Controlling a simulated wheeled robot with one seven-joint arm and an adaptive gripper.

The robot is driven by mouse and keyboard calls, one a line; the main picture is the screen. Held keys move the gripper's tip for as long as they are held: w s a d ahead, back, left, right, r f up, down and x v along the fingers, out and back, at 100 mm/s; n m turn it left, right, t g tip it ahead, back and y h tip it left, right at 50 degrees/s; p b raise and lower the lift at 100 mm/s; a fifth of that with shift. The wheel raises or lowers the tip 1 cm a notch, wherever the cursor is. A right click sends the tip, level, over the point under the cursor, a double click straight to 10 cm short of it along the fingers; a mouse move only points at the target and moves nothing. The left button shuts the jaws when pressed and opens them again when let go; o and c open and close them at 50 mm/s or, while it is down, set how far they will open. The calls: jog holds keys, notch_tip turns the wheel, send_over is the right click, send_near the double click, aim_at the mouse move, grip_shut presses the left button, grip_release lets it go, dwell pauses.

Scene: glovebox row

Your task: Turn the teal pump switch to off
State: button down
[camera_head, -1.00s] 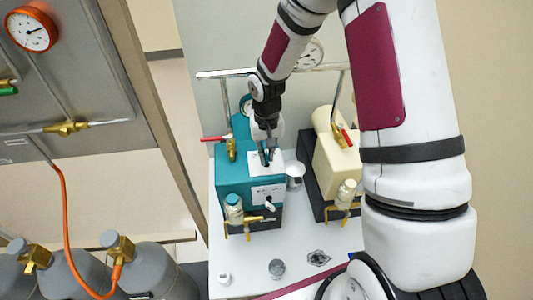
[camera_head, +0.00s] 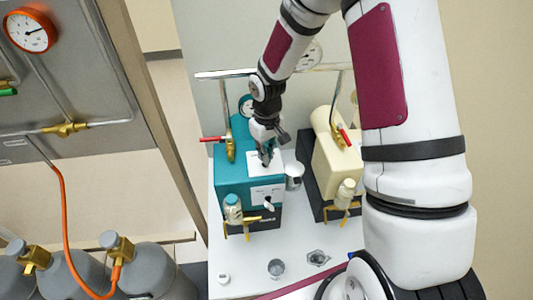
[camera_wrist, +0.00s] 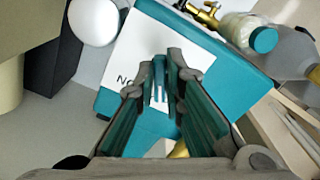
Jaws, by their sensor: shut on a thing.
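The teal pump (camera_head: 232,170) stands on the white bench, left of a cream pump. A white plate (camera_head: 256,170) lies on its top, and this plate also fills the middle of the wrist view (camera_wrist: 135,50). Dark lettering shows at the plate's left edge there, partly cut off by my finger. My gripper (camera_head: 267,158) reaches down onto this plate. In the wrist view its fingertips (camera_wrist: 160,88) are close together over the plate, shut on the switch. The fingers hide most of the switch, so its exact setting cannot be read.
The cream pump (camera_head: 337,165) stands close on the right. A red-handled valve (camera_head: 229,146) rises at the teal pump's back left. A glass jar (camera_head: 233,208) and brass fittings sit at its front. Small vessels (camera_head: 276,268) stand on the bench front.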

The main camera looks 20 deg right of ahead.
dwell(0.3)
jog(key=c, duration=1.7)
grip_release()
jog(key=shift+r, duration=6.05)
